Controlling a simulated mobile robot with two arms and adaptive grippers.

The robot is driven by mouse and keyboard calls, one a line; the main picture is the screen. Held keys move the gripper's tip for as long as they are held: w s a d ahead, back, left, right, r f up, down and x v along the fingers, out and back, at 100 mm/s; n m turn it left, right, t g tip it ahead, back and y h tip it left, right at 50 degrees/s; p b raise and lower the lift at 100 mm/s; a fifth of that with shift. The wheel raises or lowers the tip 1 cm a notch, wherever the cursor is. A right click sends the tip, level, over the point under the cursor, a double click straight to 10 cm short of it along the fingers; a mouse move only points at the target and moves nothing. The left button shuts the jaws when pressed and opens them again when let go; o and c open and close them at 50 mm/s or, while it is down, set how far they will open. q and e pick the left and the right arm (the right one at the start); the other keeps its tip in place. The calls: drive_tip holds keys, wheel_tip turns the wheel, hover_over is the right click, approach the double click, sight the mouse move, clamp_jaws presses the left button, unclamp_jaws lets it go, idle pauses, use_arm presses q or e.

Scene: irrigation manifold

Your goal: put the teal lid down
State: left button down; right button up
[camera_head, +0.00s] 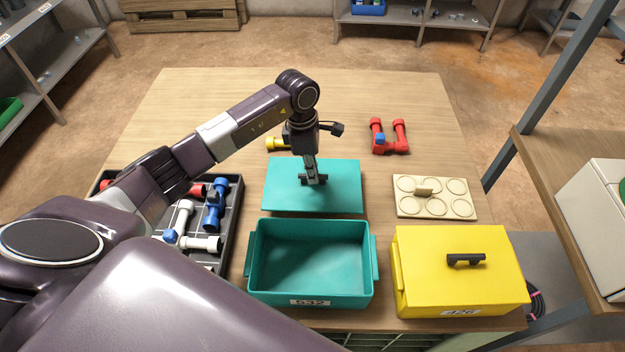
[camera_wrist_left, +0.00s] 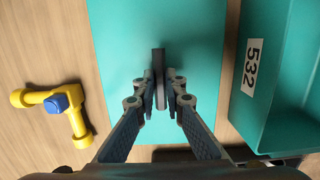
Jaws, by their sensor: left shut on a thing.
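The teal lid (camera_head: 340,190) is a flat rectangle behind the open teal box (camera_head: 311,295). It lies level at or just above the wooden table; I cannot tell whether it touches. My left gripper (camera_head: 313,180) points down and is shut on the lid's dark handle. In the left wrist view the fingers (camera_wrist_left: 160,95) close on both sides of that handle, with the teal lid (camera_wrist_left: 115,40) beneath. The teal box (camera_wrist_left: 285,60), labelled 532, stands beside the lid and is empty. My right gripper does not show.
A yellow lidded box (camera_head: 425,275) stands right of the teal box. A beige tray with round recesses (camera_head: 405,207) and red pipe pieces (camera_head: 400,140) lie to the right. A yellow fitting (camera_wrist_left: 78,122) is near the lid. A dark tray of fittings (camera_head: 232,225) is at left.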

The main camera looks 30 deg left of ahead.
use_arm(q)
wheel_tip(320, 180, down, 4)
drive_tip(key=shift+f+p, duration=0.15)
drive_tip(key=shift+p, duration=0.2)
drive_tip(key=shift+f, duration=0.15)
drive_tip(key=c, duration=2)
unclamp_jaws()
drive_tip(key=shift+r, duration=0.3)
drive_tip(key=shift+a+r, duration=0.1)
drive_tip(key=shift+r, duration=0.25)
drive_tip(key=r+b, duration=0.1)
drive_tip(key=r, duration=0.2)
drive_tip(key=r+b, duration=0.1)
drive_tip(key=r, duration=0.3)
drive_tip(key=a+r, duration=0.1)
drive_tip(key=r, duration=0.3)
drive_tip(key=shift+s+b, duration=0.35)
drive_tip(key=shift+b, duration=0.05)
